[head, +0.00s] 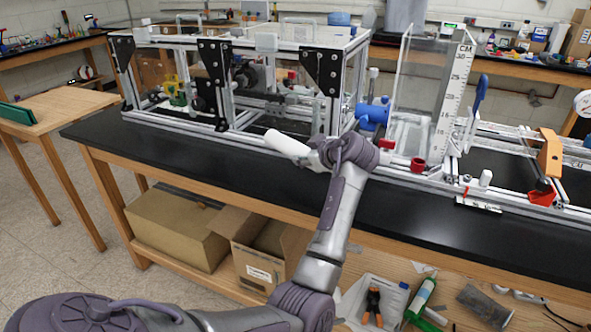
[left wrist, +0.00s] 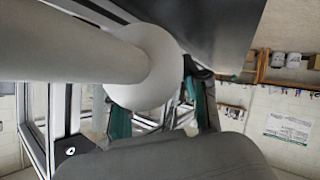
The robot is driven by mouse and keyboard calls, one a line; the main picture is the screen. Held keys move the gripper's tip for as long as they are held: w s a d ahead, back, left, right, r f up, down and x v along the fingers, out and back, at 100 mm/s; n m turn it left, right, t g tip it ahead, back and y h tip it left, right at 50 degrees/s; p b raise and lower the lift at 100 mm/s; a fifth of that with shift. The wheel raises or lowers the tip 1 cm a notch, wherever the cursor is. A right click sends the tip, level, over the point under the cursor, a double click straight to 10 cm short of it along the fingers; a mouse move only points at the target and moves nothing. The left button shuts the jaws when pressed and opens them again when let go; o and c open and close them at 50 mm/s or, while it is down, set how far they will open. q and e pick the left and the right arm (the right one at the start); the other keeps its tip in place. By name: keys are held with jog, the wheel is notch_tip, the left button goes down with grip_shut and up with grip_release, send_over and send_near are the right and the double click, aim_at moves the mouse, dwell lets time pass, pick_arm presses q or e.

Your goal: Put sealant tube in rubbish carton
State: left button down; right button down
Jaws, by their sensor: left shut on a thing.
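The sealant tube, a plain white cylinder (head: 288,146), is held by my left gripper (head: 322,157) in front of the metal frame, above the black bench top. It lies tilted, its free end up and to the left. In the left wrist view the tube (left wrist: 70,45) crosses the upper left, with its rounded end close to the lens. The left gripper is shut on it; the grip itself is partly hidden. An open cardboard carton (head: 243,255), which looks like the rubbish carton, stands under the bench, its flaps up. My right gripper is not in view.
A closed cardboard box (head: 172,235) stands left of the open carton. The bench's wooden front edge (head: 190,182) runs above both. A green bottle (head: 421,298) and orange-handled tool (head: 373,303) lie on the lower shelf. The metal frame (head: 215,95) stands close behind the tube.

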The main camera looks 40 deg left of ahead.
aim_at(291, 157)
pick_arm(q)
jog(key=a+f, duration=0.1)
jog(key=a, duration=0.2)
jog(key=a+f, duration=0.1)
jog(key=shift+s+a+f, duration=0.1)
jog(key=shift+a+f, duration=0.1)
jog(key=shift+f, duration=0.1)
jog(key=shift+f+p, duration=0.6)
jog(key=shift+f, duration=1.35)
jog(key=shift+f, duration=0.15)
jog(key=c, duration=0.6)
grip_release()
jog(key=shift+o, duration=0.2)
